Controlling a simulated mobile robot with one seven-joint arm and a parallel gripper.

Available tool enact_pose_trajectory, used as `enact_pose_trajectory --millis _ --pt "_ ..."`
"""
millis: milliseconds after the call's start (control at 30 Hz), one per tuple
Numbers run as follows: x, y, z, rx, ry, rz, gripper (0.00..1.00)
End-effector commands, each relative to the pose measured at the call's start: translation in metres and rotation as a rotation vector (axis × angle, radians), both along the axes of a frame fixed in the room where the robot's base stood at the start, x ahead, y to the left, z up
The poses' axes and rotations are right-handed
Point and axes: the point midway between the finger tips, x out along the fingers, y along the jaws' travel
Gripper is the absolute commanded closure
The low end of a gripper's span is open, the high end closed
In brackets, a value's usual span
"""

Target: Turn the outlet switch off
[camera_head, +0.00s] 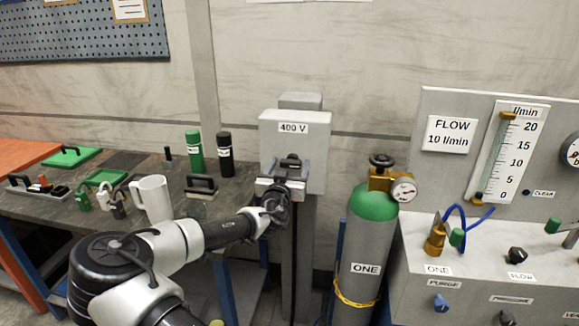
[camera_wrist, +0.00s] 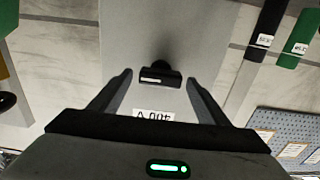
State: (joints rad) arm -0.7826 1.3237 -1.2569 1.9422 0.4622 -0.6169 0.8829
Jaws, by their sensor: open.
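The outlet box (camera_head: 310,133) is a grey box labelled 400 V on a grey post, in the middle of the head view. Its switch (camera_head: 291,162) is a dark handle on the front face. In the wrist view the switch (camera_wrist: 160,77) is a black knob with a pale bar, between and just beyond the fingertips. My gripper (camera_head: 282,182) is in front of the lower part of the box. In the wrist view my gripper (camera_wrist: 158,74) is open, with one finger on either side of the switch and a gap to each. Contact with the box cannot be told.
A green-topped gas cylinder (camera_head: 366,235) with a brass valve stands right of the post. A flow panel (camera_head: 450,150) is farther right. The workbench (camera_head: 130,170) at left holds a white mug (camera_head: 153,198), padlocks, and green (camera_head: 194,152) and black (camera_head: 225,155) cylinders.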

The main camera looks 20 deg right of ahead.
Motion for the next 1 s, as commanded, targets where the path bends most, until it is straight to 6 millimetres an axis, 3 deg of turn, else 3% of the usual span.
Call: enact_pose_trajectory --millis 267,500,1000 --pt "0.0012 -0.0008 0.0001 0.0 0.0 0.0 0.3" --pt "0.0011 -0.0006 0.0001 0.0 0.0 0.0 0.71" --pt "0.0014 0.0003 -0.0019 -0.109 0.073 0.001 0.72"
